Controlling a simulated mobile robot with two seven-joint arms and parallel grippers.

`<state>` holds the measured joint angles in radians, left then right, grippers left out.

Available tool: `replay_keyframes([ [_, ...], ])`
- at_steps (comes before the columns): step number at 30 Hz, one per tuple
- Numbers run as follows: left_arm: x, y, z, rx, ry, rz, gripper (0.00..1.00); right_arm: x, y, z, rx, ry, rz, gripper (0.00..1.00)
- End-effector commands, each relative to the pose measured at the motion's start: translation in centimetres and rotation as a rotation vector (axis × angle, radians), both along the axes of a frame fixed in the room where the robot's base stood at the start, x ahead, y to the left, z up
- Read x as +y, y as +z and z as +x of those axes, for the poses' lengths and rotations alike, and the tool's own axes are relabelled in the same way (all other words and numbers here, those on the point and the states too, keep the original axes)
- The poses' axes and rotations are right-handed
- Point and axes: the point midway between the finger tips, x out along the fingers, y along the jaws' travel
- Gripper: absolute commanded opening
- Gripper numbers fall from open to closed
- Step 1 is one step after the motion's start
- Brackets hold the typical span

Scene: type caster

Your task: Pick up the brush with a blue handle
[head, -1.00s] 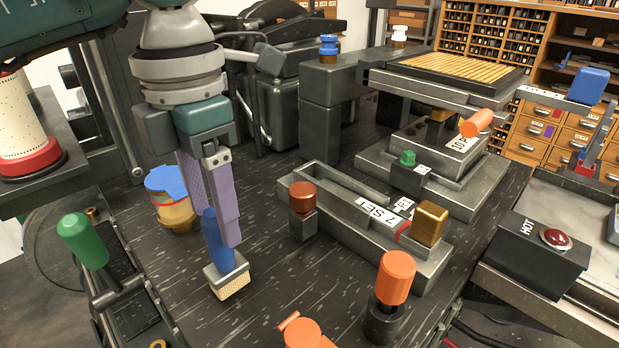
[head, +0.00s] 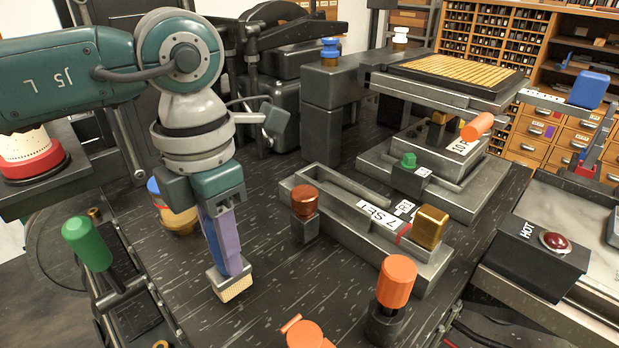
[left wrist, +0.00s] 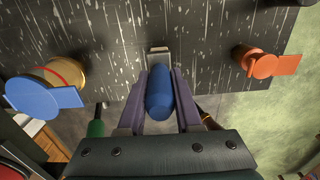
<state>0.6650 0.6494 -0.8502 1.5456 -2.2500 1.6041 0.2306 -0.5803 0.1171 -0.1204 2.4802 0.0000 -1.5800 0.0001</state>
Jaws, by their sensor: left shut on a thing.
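The brush has a blue handle (left wrist: 160,95), a grey metal collar and pale bristles (head: 236,289). It stands upright on the dark tabletop, bristles down, at or very near the surface. My left gripper (head: 226,250) comes down over it from above, with its purple fingers along both sides of the handle. In the left wrist view the fingers (left wrist: 160,100) close around the blue handle. Most of the handle is hidden behind the fingers in the head view. My right gripper does not show.
A jar with a blue lid (left wrist: 45,95) stands left of the brush. A metal fixture (head: 370,220) with a copper knob (head: 305,199) lies to the right. Orange knobs (head: 397,281) stand at the front. A green handle (head: 87,243) is at the left. Bare tabletop surrounds the bristles.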

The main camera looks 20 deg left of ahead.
Motion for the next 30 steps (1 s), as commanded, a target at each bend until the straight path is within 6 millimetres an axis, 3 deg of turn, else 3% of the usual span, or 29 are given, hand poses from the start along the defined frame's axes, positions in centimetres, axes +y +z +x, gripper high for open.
replay_keyframes([
  [7, 0.0, 0.0, 0.0, 0.000, 0.000, 0.001, 0.00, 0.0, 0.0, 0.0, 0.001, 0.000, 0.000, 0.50],
  [22, 0.0, 0.4, 0.1, -0.001, 0.000, 0.001, 0.00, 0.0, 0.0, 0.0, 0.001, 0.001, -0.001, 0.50],
  [26, 0.0, 1.6, 0.1, -0.004, 0.000, 0.001, 0.00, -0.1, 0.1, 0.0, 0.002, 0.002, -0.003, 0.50],
  [30, 0.0, 4.3, 0.2, -0.007, -0.001, 0.000, 0.00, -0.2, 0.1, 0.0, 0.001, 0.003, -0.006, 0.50],
])
